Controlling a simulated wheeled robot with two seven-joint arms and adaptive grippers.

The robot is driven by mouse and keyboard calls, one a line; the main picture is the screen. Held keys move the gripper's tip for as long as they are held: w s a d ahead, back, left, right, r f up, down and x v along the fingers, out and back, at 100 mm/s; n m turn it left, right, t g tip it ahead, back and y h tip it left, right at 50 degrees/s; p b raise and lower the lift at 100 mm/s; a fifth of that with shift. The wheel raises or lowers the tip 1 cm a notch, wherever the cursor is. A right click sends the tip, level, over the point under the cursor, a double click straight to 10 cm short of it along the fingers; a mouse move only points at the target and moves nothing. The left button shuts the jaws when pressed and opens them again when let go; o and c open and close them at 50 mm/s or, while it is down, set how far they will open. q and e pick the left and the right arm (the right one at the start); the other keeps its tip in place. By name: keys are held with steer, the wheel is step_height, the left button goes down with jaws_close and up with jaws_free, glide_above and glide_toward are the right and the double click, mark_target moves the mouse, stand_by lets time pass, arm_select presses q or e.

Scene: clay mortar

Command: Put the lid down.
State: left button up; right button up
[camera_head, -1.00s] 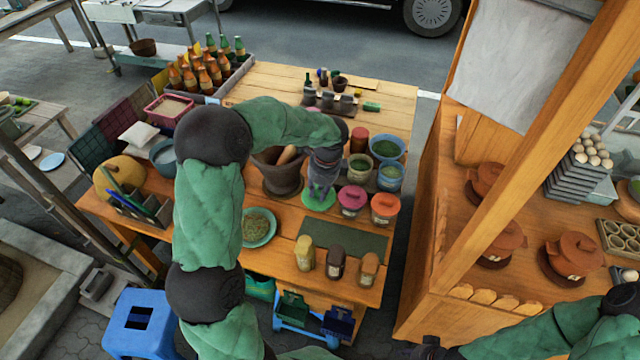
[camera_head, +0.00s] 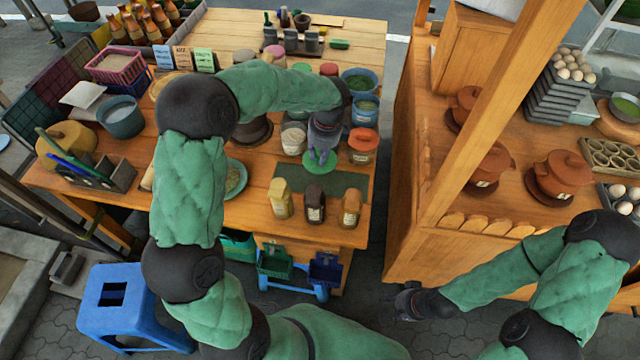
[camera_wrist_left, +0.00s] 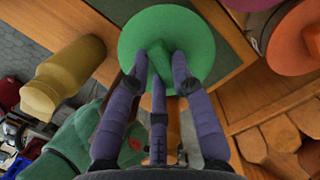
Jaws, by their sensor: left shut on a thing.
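The lid (camera_head: 321,164) is a flat green disc with a knob. My left gripper (camera_head: 321,152) is shut on its knob, with the disc over the back edge of a dark green mat (camera_head: 343,184). In the left wrist view the lid (camera_wrist_left: 201,45) is wide and round, and the fingers of my left gripper (camera_wrist_left: 160,68) close around the knob. I cannot tell whether the lid touches the surface beneath it. My right gripper (camera_head: 405,300) hangs at the lower right, away from the table; its fingers are too small and dark to read.
A yellow jar (camera_head: 279,199), a dark jar (camera_head: 314,203) and a tan jar (camera_head: 350,207) stand along the front edge. A jar with an orange-red lid (camera_head: 363,142) is right of the gripper. A pale-filled jar (camera_head: 293,138) is left. Part of the mat is bare.

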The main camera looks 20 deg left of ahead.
arm_select(q)
step_height(320, 180, down, 10)
steer(key=b, duration=0.3)
steer(key=shift+r, duration=0.1)
stand_by(0.3)
steer(key=o, duration=0.9)
steer(key=shift+f, duration=0.2)
steer(key=shift+o, duration=0.2)
steer(key=shift+r, duration=0.15)
steer(key=r+p, duration=0.1)
steer(key=r, duration=0.3)
steer(key=d+r+p, duration=0.1)
steer(key=r, duration=0.3)
steer(key=d+r+p, duration=0.1)
steer(key=r, duration=0.3)
steer(key=shift+s, duration=0.15)
